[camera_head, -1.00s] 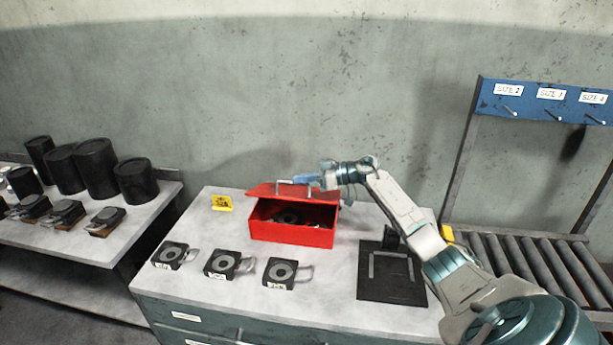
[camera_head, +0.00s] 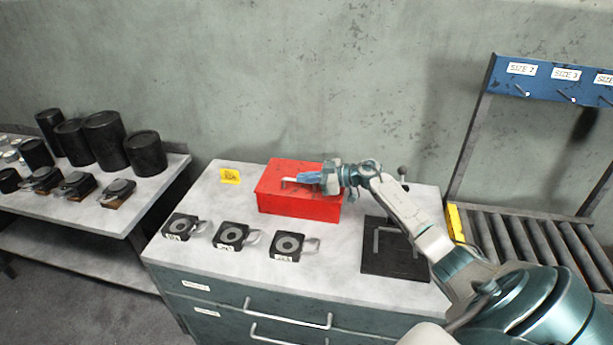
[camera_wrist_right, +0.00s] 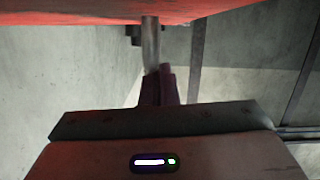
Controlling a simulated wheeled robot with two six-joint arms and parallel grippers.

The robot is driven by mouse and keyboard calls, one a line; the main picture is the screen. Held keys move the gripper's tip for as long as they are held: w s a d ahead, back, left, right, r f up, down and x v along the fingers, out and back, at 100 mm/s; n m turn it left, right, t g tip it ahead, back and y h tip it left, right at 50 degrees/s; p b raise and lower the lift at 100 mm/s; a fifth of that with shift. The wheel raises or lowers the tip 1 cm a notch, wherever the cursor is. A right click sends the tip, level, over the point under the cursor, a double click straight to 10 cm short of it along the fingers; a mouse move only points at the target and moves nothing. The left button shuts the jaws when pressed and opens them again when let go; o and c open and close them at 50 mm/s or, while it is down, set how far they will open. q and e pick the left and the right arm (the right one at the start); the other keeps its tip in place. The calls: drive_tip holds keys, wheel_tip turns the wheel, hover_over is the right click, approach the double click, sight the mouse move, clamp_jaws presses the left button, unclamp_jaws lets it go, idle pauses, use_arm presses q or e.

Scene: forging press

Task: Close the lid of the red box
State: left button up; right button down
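The red box (camera_head: 300,206) stands on the workbench with its lid (camera_head: 290,171) down flat over it, and its inside is hidden. I cannot make out a gap between lid and box. A pale metal handle (camera_head: 287,182) sits on the lid. My right gripper (camera_head: 306,178) reaches in from the right at the handle. In the right wrist view, its dark fingers (camera_wrist_right: 158,88) are close together on the grey handle bar (camera_wrist_right: 150,45), with the red lid (camera_wrist_right: 120,12) along the top edge. My left gripper is not in view.
Several black dies with handles (camera_head: 231,235) lie in front of the box. A yellow sign (camera_head: 230,176) stands left of it, and a black plate fixture (camera_head: 390,262) right of it. A roller conveyor (camera_head: 530,245) is at the right. Black cylinders (camera_head: 104,140) stand on the left table (camera_head: 150,190).

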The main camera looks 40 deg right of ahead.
drive_tip(key=shift+s+d, duration=0.15)
drive_tip(key=p+v, duration=0.3)
drive_tip(key=v, duration=0.3)
drive_tip(key=shift+s+d+r, duration=0.1)
drive_tip(key=shift+d, duration=0.05)
drive_tip(key=shift+s+d+r+p, duration=0.1)
drive_tip(key=shift+s+d+p, duration=0.1)
drive_tip(key=shift+s+p, duration=0.1)
drive_tip(key=shift+w+a, duration=0.1)
